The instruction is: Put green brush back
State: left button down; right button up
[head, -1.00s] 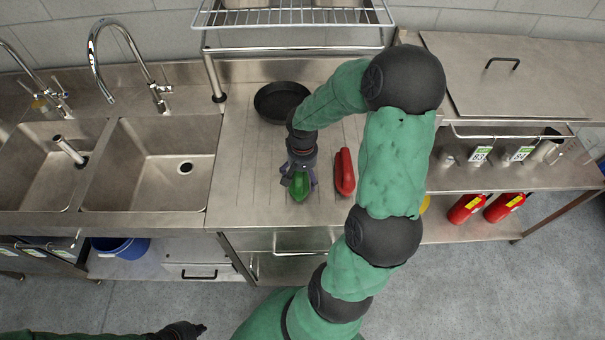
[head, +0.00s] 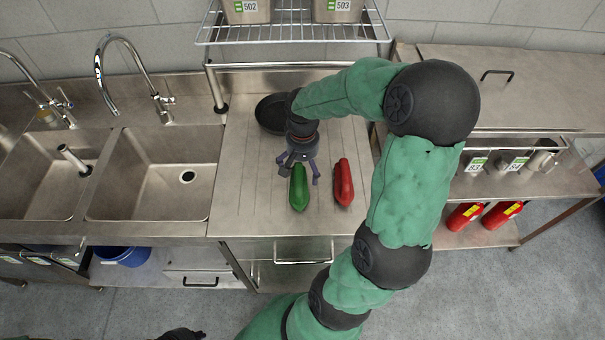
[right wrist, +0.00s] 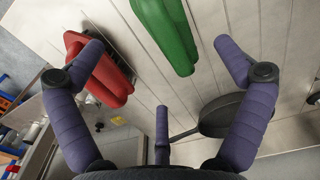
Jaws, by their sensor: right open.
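The green brush (head: 299,188) lies lengthwise on the ribbed steel drainboard (head: 252,205), to the left of the red brush (head: 343,181). The green brush also shows at the top of the right wrist view (right wrist: 166,30), and the red brush shows at its left (right wrist: 98,72). My right gripper (head: 297,167) is open above the far end of the green brush, its fingers spread. In the right wrist view its fingers (right wrist: 160,62) stand apart with nothing between them. Only a dark bit of my left gripper (head: 183,334) shows at the bottom edge.
A black pan (head: 270,114) sits behind my right gripper, partly hidden by my arm. A sink basin (head: 160,178) with a tall tap lies left. A wire shelf (head: 295,28) with bins 502 and 503 overhangs the back. Red extinguishers (head: 464,216) stand below the right bench.

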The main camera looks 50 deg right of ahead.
jog(key=shift+r, duration=1.4)
